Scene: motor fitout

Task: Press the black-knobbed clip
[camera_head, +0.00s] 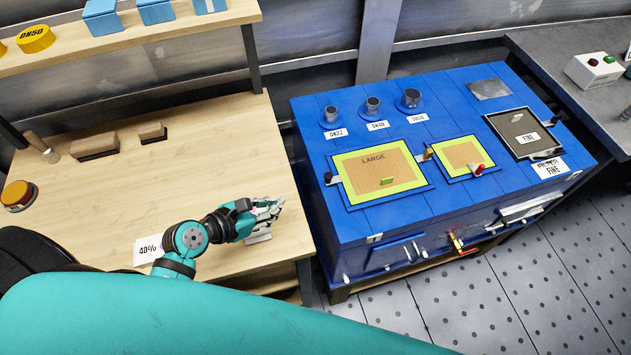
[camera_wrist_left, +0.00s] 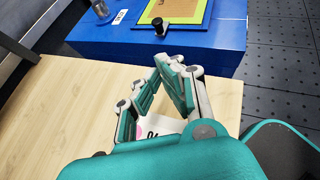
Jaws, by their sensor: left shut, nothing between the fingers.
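On the blue cabinet (camera_head: 345,228), a clip with a black knob (camera_head: 328,178) sits at the left edge of the yellow-green framed LARGE panel (camera_head: 375,178). It also shows in the left wrist view as a black knob (camera_wrist_left: 159,25) at the panel's near edge. Another black knob (camera_head: 556,120) is by the dark FINE panel (camera_head: 520,120) at the right. My left gripper (camera_head: 275,209) is shut and empty, over the right part of the wooden bench, left of the cabinet and apart from the clip. It fills the middle of the wrist view (camera_wrist_left: 165,64). My right gripper is not in view.
Round DN fittings (camera_head: 374,108) stand at the cabinet's back. A narrow gap separates bench and cabinet.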

